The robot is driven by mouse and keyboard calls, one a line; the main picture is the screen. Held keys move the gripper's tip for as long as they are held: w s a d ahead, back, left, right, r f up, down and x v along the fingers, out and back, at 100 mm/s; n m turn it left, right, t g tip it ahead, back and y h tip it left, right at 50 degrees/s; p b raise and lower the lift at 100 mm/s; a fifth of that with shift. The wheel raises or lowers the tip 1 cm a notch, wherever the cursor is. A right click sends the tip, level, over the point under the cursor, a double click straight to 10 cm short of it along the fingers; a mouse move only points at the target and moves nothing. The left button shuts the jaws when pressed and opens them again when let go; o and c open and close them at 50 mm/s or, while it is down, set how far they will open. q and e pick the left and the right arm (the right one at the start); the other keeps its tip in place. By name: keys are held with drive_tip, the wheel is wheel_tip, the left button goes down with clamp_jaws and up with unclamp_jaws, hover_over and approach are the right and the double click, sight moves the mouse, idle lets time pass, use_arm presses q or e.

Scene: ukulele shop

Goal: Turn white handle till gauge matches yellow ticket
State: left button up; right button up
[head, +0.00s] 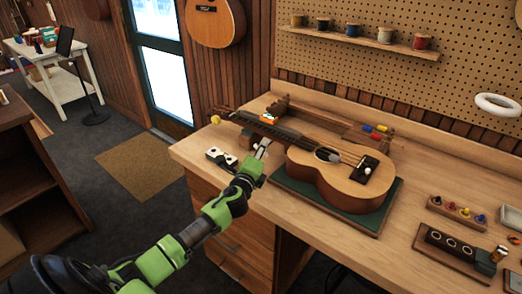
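A tan ukulele (335,165) lies on a green mat (375,217) on the workbench, its neck pointing left. My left gripper (262,148) reaches in from the lower left and is beside the ukulele's neck, near its body. A small pale part shows by the fingertips; I cannot tell whether it is the white handle or touched. A small orange device with a pale face (268,118), perhaps the gauge, sits by the neck; its reading is too small to make out. A yellow round thing (216,119) is at the headstock end. My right gripper is not in view.
A small black-and-white block (221,157) is near the bench's left front edge. A tuner-peg rack (457,211) and a dark tool block (460,248) stand at the right. A shelf of thread spools (365,38) hangs behind. Bare bench (422,165) lies right of the ukulele.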

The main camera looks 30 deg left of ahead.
use_arm(q)
drive_tip(key=shift+s+d, duration=0.15)
drive_tip(key=shift+s, duration=0.45)
drive_tip(key=v, duration=1)
drive_tip(key=shift+s+d+r, duration=0.1)
drive_tip(key=shift+s, duration=0.3)
